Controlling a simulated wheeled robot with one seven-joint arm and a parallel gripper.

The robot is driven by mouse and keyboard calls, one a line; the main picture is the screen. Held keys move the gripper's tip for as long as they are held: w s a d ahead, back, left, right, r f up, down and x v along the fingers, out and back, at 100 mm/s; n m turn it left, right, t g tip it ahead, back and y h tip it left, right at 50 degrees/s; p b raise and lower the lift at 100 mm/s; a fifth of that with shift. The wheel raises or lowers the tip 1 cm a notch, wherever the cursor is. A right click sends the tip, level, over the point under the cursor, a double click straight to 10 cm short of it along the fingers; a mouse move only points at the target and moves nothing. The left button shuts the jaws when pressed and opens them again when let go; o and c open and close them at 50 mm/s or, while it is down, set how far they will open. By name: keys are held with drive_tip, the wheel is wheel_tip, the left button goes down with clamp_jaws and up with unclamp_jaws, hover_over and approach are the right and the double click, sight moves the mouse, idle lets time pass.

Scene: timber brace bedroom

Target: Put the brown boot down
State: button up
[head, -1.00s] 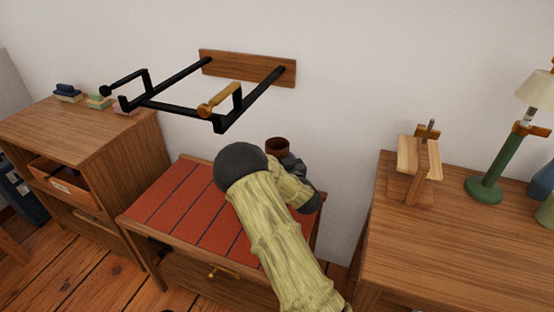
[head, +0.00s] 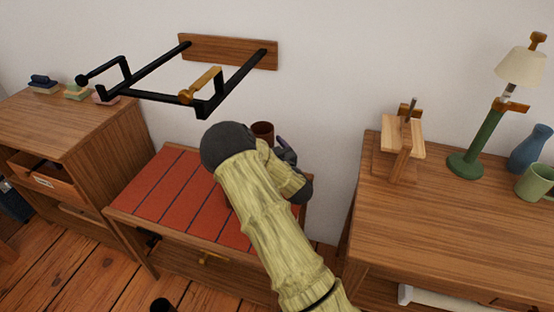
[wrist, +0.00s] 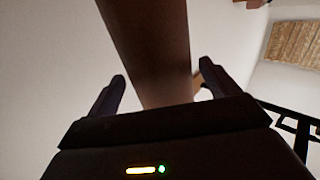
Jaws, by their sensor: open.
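The brown boot (head: 263,129) shows only its round upper end in the head view, behind my arm and above the back of the red-slatted bench (head: 165,195). My arm hides its lower part, so I cannot tell whether it touches the bench. My gripper (head: 284,148) is beside it at the right, partly hidden by my wrist. In the wrist view, the boot (wrist: 150,45) is a brown shaft between the two spread fingers of my gripper (wrist: 162,72). A gap shows beside the left finger; the jaws are open.
A black-barred wall rack (head: 200,90) juts out above the bench. A wooden cabinet (head: 75,125) stands left, a desk (head: 450,215) right, with a wooden stand (head: 400,150) and green lamp (head: 485,140). A dark brown round thing (head: 163,305) shows at the bottom edge.

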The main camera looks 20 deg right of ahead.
drive_tip(key=s+d, duration=0.1)
drive_tip(key=s, duration=0.8)
drive_tip(key=shift+d+p, duration=0.3)
drive_tip(key=shift+p, duration=0.05)
drive_tip(key=shift+w, duration=0.1)
drive_tip(key=s+a+r+m+g+h, duration=0.1)
drive_tip(key=s+a+r+g, duration=0.1)
drive_tip(key=s+g, duration=0.5)
drive_tip(key=s+a+r+m+g+h, duration=0.1)
drive_tip(key=s+g, duration=0.7)
drive_tip(key=s, duration=0.9)
drive_tip(key=shift+a+r+h, duration=0.45)
drive_tip(key=shift+r+h, duration=0.2)
drive_tip(key=shift+h, duration=0.05)
